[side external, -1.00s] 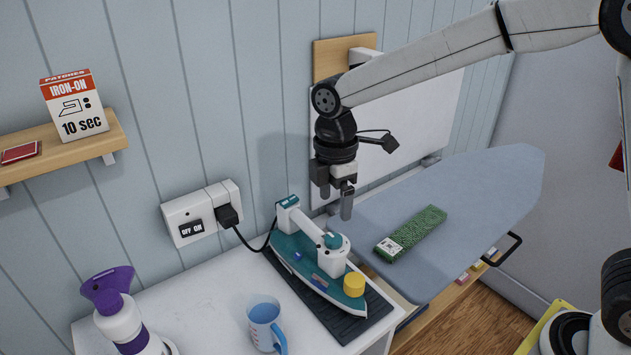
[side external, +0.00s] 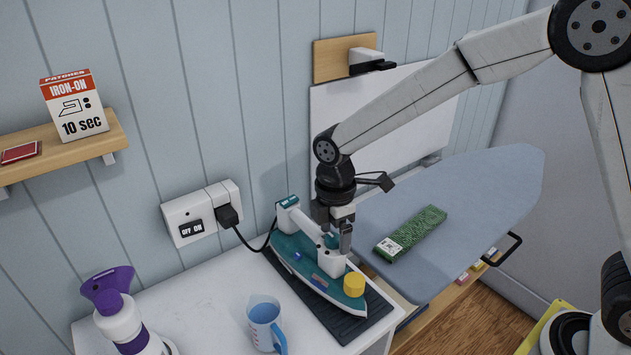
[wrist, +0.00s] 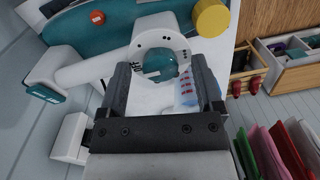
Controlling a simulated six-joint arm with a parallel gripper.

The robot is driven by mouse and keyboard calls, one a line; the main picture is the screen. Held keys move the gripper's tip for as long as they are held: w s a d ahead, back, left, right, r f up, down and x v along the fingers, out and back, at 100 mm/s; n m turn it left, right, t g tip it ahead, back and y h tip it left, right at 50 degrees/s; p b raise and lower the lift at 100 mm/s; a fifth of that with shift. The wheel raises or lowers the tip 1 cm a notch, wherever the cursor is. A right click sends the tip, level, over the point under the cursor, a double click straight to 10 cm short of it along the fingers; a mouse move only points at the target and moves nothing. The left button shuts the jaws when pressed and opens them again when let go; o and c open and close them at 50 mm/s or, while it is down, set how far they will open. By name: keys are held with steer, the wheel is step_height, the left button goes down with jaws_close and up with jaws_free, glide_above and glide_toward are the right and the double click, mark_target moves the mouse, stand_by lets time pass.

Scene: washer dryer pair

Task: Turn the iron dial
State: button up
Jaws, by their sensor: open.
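The teal and white iron (side external: 300,268) stands on a dark ribbed mat on the white counter. Its teal dial (side external: 330,241) sits on top at the front end of the handle, partly covered by my gripper (side external: 345,250). In the wrist view my gripper (wrist: 163,75) is open, with its two dark fingers apart over the iron's top. A white ring with dark marks lies between and beyond the fingertips, with teal inside it. The dial's exact contact with the fingers cannot be told. A yellow cap (side external: 354,284) is on the iron's nose, just beyond the right finger in the wrist view.
A blue measuring jug (side external: 264,324) and a purple-topped spray bottle (side external: 121,318) stand on the counter. The iron's black cord runs to a wall socket (side external: 202,213). An ironing board (side external: 480,190) carrying a green box (side external: 411,232) lies to the right.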

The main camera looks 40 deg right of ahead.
jaws_close()
steer(key=shift+m, duration=0.4)
steer(key=m, duration=1.1)
steer(key=shift+s+m, duration=0.1)
steer(key=shift+m, duration=0.2)
steer(key=m, duration=0.5)
steer(key=shift+a, duration=0.1)
steer(key=m, duration=0.6)
steer(key=shift+t, duration=0.3)
steer(key=shift+m, duration=0.3)
